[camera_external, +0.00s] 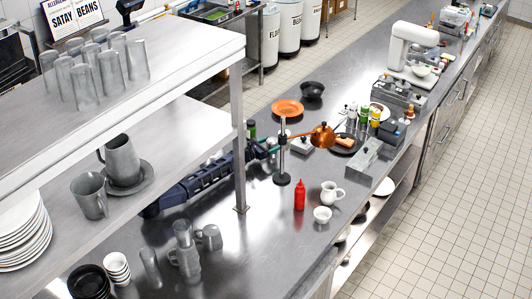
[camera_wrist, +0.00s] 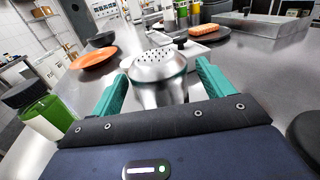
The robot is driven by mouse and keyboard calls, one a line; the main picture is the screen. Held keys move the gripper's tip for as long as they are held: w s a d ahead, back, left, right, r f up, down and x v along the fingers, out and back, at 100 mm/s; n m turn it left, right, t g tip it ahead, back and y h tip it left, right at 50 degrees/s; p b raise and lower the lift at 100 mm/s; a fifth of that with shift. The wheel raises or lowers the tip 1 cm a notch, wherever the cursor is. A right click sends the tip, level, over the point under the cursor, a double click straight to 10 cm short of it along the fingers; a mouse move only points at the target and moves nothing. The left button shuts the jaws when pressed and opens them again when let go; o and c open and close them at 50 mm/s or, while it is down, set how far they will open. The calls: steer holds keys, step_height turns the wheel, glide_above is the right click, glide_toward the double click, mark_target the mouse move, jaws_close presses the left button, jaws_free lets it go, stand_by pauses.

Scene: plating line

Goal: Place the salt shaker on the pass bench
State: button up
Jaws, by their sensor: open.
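The salt shaker (camera_wrist: 160,68) is a shiny metal pot with a domed, holed top, upright in the middle of the wrist view. My gripper (camera_wrist: 163,82) is open, with one teal finger on each side of the shaker; I cannot tell whether either finger touches it. In the external view my gripper (camera_external: 268,146) is low over the steel bench (camera_external: 270,225), behind the heat lamp stand. The shaker is too small and hidden there to make out. Its base is hidden by my gripper in the wrist view.
A copper heat lamp (camera_external: 323,137) stands close to my gripper. A shelf (camera_external: 160,135) overhangs the left. The bench's front middle is clear.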

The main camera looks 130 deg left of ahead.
steer(key=v, duration=0.9)
